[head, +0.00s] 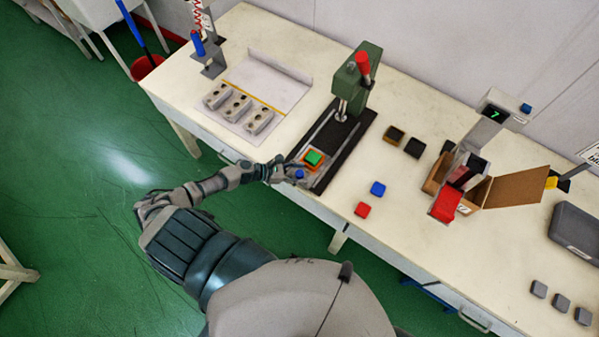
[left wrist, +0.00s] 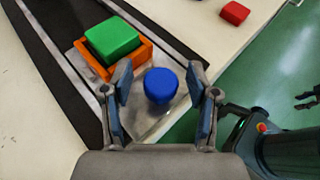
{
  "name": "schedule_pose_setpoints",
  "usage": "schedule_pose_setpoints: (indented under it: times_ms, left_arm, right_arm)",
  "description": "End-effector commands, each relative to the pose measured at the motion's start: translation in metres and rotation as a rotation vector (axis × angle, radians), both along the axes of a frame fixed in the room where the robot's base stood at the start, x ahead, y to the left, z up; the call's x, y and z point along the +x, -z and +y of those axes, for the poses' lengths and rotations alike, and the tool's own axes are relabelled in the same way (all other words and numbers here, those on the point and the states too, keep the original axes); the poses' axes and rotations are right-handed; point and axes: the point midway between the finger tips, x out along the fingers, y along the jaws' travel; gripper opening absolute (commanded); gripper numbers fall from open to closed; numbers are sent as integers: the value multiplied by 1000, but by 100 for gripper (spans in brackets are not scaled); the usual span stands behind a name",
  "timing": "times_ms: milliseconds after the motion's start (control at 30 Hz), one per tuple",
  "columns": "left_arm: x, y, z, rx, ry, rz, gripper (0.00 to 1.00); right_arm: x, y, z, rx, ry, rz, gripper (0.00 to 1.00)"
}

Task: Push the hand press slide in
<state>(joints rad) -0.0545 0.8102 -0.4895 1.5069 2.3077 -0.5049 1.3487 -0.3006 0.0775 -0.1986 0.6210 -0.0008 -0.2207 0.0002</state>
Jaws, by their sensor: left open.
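The hand press (head: 356,88) is green with a red-topped lever and stands at the back of a dark base with rails. Its slide (head: 304,171) is at the front end of the base, out from under the press head. The slide carries an orange mould (left wrist: 137,65) with a green block (head: 313,158) in it. A blue knob (left wrist: 161,85) sits at the slide's front end. My left gripper (left wrist: 160,105) is open, with one finger on each side of the blue knob; I cannot tell whether they touch it.
A blue block (head: 378,188) and a red block (head: 362,209) lie right of the press base. Dark and yellowish blocks (head: 394,135) lie behind them. A tray with grey moulds (head: 238,107) is at left. A dispenser with a cardboard box (head: 510,188) stands at right.

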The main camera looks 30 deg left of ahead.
Motion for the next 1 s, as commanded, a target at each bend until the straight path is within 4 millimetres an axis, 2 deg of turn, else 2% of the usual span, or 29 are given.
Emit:
schedule_pose_setpoints:
  times_ms: [267,367,500,533,833,1000]
  left_arm:
    - [1,1,0,-1,0,0,59]
    - [1,1,0,-1,0,0,39]
    - [1,1,0,-1,0,0,4]
    - [1,1,0,-1,-1,0,0]
    - [6,2,1,1,-3,-1,0]
    - [26,2,0,2,-4,-5,0]
  right_arm:
    - [0,0,0,0,0,0,40]
    - [0,0,0,0,-1,0,40]
    - [0,0,0,0,-1,0,40]
    - [0,0,0,0,-1,0,40]
    - [0,1,-2,-2,-3,0,40]
    - [0,6,-3,-3,-3,0,40]
